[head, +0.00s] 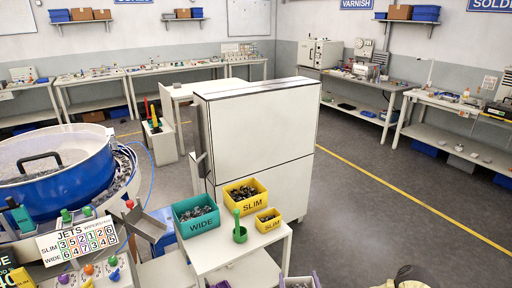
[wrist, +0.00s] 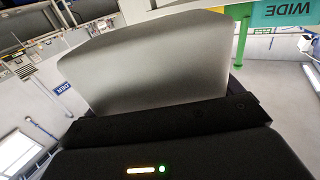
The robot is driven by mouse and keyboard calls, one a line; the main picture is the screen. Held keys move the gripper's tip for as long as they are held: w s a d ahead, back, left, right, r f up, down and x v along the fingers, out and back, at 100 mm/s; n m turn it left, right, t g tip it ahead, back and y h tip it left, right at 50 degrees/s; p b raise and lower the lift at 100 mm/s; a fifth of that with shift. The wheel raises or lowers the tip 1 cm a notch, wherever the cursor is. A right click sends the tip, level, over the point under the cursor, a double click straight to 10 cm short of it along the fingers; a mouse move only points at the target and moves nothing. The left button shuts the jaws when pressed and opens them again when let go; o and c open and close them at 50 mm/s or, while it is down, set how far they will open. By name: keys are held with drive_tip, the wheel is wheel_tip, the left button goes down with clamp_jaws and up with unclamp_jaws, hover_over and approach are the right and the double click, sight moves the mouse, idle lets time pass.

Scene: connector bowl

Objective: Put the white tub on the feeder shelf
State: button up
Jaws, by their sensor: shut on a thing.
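In the wrist view my gripper (wrist: 168,118) is a dark bar with a lit housing, shut on a large pale grey-white thing (wrist: 150,65). It looks like the white tub; its smooth wall fills the middle of the view, and its opening and my fingertips are hidden. I cannot make out my gripper in the head view. A small white stand (head: 240,252) there holds the teal WIDE bin (head: 196,223) and two yellow SLIM bins (head: 246,197). The teal bin also shows upside down in the wrist view (wrist: 290,13). I cannot tell which surface is the feeder shelf.
A green cup (head: 240,234) with an upright handle stands between the bins. A tall white cabinet (head: 258,135) stands behind them. The blue feeder bowl (head: 55,175) and the JETS sign (head: 77,240) are at left. Grey floor (head: 380,200) is open at right.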

drive_tip(key=shift+s+d+h, duration=0.3)
drive_tip(key=shift+s+d, duration=0.15)
drive_tip(key=shift+d, duration=0.25)
drive_tip(key=shift+f, duration=0.1)
drive_tip(key=s+f, duration=0.4)
drive_tip(key=f, duration=0.1)
drive_tip(key=shift+s+f, duration=0.15)
drive_tip(key=shift+f, duration=0.1)
